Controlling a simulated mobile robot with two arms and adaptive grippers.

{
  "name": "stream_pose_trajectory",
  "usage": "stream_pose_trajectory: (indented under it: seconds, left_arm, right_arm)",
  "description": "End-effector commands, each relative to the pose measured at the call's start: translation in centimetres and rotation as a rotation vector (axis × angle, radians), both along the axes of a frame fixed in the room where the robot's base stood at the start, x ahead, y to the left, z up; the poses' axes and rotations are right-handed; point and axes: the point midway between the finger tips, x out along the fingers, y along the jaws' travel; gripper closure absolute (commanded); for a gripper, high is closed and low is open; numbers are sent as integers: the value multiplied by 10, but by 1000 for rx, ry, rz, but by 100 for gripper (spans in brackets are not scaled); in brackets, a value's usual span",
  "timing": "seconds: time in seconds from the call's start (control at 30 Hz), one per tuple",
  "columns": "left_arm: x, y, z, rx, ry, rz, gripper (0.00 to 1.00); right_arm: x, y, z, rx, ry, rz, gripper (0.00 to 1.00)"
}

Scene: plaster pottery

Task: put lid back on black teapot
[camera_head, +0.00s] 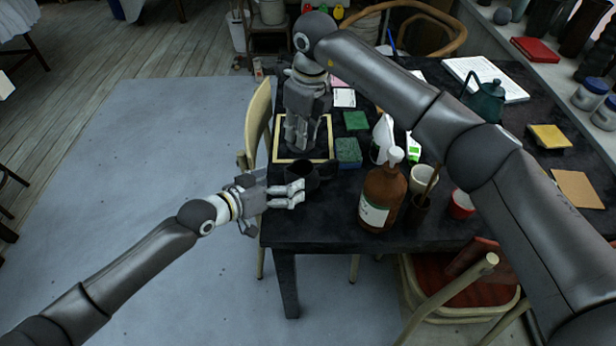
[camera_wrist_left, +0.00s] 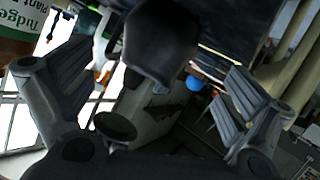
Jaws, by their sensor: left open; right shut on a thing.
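The black teapot (camera_head: 312,184) stands near the left front corner of the dark table. Its dark body (camera_wrist_left: 160,42) also shows between the fingers in the left wrist view. My left gripper (camera_head: 292,194) is open, its fingers close to the teapot's near left side; I cannot tell if they touch it. My right gripper (camera_head: 297,148) points down over a cream-edged board (camera_head: 283,160), behind the teapot. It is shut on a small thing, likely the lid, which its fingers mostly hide.
A brown pump bottle (camera_head: 382,198) stands right of the teapot. Green sponges (camera_head: 348,151), a white cup (camera_head: 424,179) and a dark green teapot (camera_head: 485,100) are also on the table (camera_head: 330,232). A chair (camera_head: 257,125) stands against the left edge.

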Motion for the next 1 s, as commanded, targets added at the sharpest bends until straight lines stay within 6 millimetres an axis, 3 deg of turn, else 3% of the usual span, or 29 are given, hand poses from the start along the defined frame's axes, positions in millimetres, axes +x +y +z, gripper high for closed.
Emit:
stream_pose_trajectory:
  seconds: [0.3,0.73,1.0]
  left_arm:
    - [29,-28,-16,1,-1,1,0]
    - [34,-32,-18,1,-1,0,0]
    - [34,-32,-18,1,-1,0,33]
  right_arm:
    - [0,0,0,0,0,0,100]
    - [0,0,0,0,0,0,100]
    - [0,0,0,0,0,0,100]
